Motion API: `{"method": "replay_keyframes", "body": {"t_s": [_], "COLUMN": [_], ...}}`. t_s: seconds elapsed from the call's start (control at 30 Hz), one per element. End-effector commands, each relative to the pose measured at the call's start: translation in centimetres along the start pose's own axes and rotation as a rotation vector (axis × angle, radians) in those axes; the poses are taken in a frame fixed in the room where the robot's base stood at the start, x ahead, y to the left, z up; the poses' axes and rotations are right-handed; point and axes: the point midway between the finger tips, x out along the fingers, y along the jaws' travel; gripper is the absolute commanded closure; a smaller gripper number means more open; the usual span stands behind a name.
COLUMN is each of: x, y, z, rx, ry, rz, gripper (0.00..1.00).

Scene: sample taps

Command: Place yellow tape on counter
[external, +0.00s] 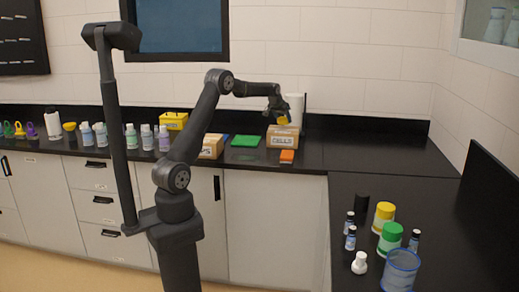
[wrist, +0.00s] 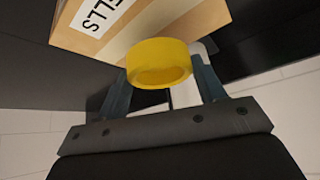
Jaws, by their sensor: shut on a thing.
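My gripper (wrist: 160,78) is shut on the yellow tape (wrist: 158,54), a short ring held between the two fingers in the wrist view. In the external view the yellow tape (external: 283,120) is a small spot under my gripper (external: 279,116), just above a cardboard box marked CELLS (external: 283,137). The box also shows behind the tape in the wrist view (wrist: 140,22). I cannot tell whether the tape touches the box. The black counter (external: 345,160) runs along the wall and turns the corner to the right.
An orange block (external: 287,156) lies in front of the box, and a green mat (external: 246,141) lies left of it. A white roll (external: 294,104) stands behind. Counter right of the box is clear.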

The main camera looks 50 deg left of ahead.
Motion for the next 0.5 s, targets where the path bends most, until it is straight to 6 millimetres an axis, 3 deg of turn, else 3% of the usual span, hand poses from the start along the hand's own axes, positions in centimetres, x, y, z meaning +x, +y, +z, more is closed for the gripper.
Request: {"method": "replay_keyframes", "body": {"t_s": [0.03,0.1,0.27,0.5], "x": [-0.4,-0.8,-2.3,-5.3], "y": [-3.2,-7.0,-15.3,-27.1], "z": [0.4,1.1,3.4,8.4], "rx": [-0.037,-0.082,-0.187,-0.348], "ry": [0.001,0.001,0.002,0.003], "rz": [-0.024,-0.053,-0.120,-0.221], "gripper": [0.60,0.60,0.60,0.60]}}
